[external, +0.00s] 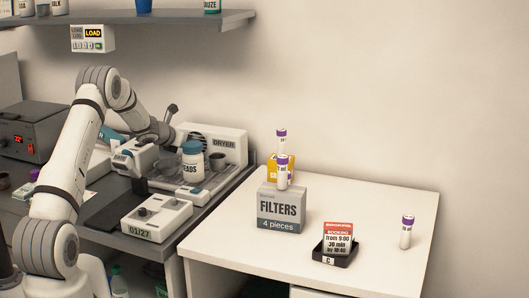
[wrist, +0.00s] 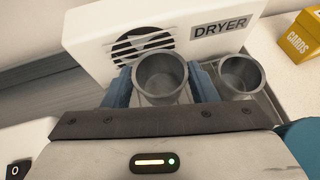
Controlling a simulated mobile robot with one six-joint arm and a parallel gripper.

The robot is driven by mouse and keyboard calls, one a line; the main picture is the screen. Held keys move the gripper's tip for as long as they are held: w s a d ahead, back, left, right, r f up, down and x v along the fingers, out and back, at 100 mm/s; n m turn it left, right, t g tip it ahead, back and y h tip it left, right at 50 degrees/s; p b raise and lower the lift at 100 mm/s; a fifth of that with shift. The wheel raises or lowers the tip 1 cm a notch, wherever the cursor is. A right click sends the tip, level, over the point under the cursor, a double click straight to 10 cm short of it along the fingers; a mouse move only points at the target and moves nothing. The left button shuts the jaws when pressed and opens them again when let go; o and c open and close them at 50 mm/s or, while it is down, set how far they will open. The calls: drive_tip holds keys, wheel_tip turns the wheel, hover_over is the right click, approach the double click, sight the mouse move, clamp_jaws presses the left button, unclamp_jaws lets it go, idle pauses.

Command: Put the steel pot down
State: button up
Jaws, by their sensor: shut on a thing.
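In the wrist view a grey steel pot (wrist: 161,80), open at the top and roughly upright, sits between the blue fingers of my gripper (wrist: 163,86), which is shut on it. The held pot is right in front of the white dryer (wrist: 110,35). A second, similar pot (wrist: 242,76) stands on the wire rack just right of my right finger; it also shows in the external view (external: 217,161) in front of the dryer (external: 232,148). In the external view the held pot and my fingertips are hidden. I cannot tell whether the held pot touches the rack.
The blue-lidded beads jar (external: 192,161) stands close in front, its lid at the wrist view's lower right (wrist: 304,140). A control box (external: 157,217) is at the bench front. The white table (external: 370,200) holds a filters box (external: 281,208), tubes and a card stand.

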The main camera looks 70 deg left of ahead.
drive_tip(key=shift+f, duration=1.25)
drive_tip(key=shift+f, duration=0.25)
drive_tip(key=o, duration=1)
drive_tip(key=shift+r, duration=0.1)
drive_tip(key=shift+o, duration=0.2)
drive_tip(key=shift+r, duration=0.15)
drive_tip(key=b+v, duration=0.3)
drive_tip(key=v, duration=0.9)
drive_tip(key=shift+c, duration=0.2)
